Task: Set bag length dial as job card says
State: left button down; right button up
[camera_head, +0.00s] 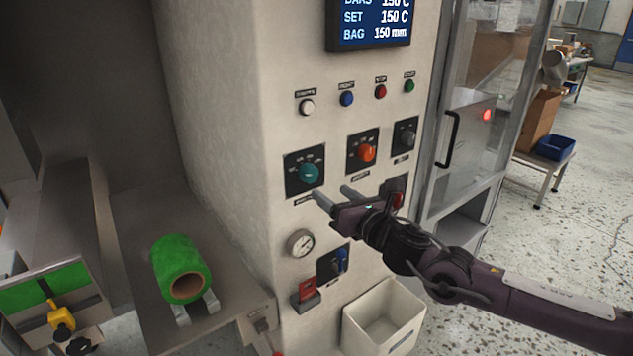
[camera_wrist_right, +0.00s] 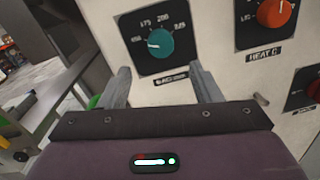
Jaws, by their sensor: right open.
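The teal dial (camera_head: 310,172) sits on a black plate on the pale machine panel; it also shows in the right wrist view (camera_wrist_right: 160,43). Numbers such as 175 and 200 ring it, and its white mark points left. The label below is partly hidden. My right gripper (camera_head: 332,193) is open and empty, its fingers pointing at the panel just below and right of the dial. In the right wrist view its fingers (camera_wrist_right: 160,72) stand apart below the dial, not around it. The display (camera_head: 370,22) reads BAG 150 mm. I see no job card. My left gripper is out of view.
Small buttons run above. A gauge (camera_head: 300,243), a blue switch (camera_head: 340,260) and a red switch (camera_head: 307,290) are below. A white bin (camera_head: 352,325) and green film roll (camera_head: 178,257) stand lower down.

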aim_at(312, 177)
jog(key=p+x, duration=0.2)
jog(key=x, duration=0.4)
jog(key=shift+w, duration=0.15)
jog(key=shift+w+a, duration=0.3)
jog(key=shift+w, duration=0.2)
jog(key=c, duration=1)
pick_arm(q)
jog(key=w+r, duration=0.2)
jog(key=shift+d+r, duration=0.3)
pick_arm(e)
jog(key=shift+f, duration=0.1)
